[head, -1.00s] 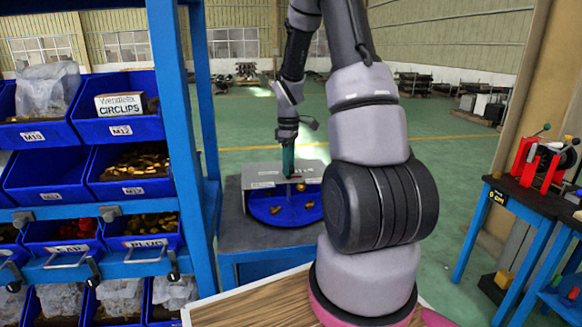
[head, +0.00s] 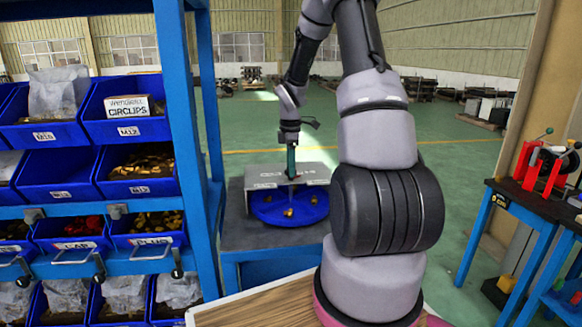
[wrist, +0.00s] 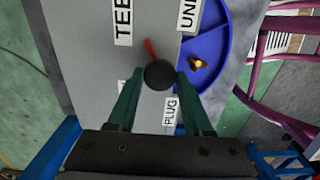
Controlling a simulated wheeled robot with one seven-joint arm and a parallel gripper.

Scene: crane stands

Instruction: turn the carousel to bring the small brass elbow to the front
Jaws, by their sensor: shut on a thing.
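The carousel is a blue round tray (head: 272,216) with dividers, partly under a grey cover (head: 262,172). Brass fittings (head: 288,212) lie in its exposed front part. In the wrist view one brass fitting (wrist: 197,64) lies in a blue compartment (wrist: 208,45); I cannot tell whether it is the small elbow. A dark round knob (wrist: 160,75) with a red pointer (wrist: 151,50) stands on the cover. My gripper (head: 291,176) points down over the cover. In the wrist view my gripper (wrist: 159,80) is shut on the knob, one finger on each side. The covered compartments are hidden.
Labels reading TEE (wrist: 123,20), PLUG (wrist: 171,109) and a partly cut-off UNI (wrist: 188,14) are on the cover. A blue rack of parts bins (head: 140,180) stands at left. A blue table with a red device (head: 540,170) stands at right. Open green floor lies behind.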

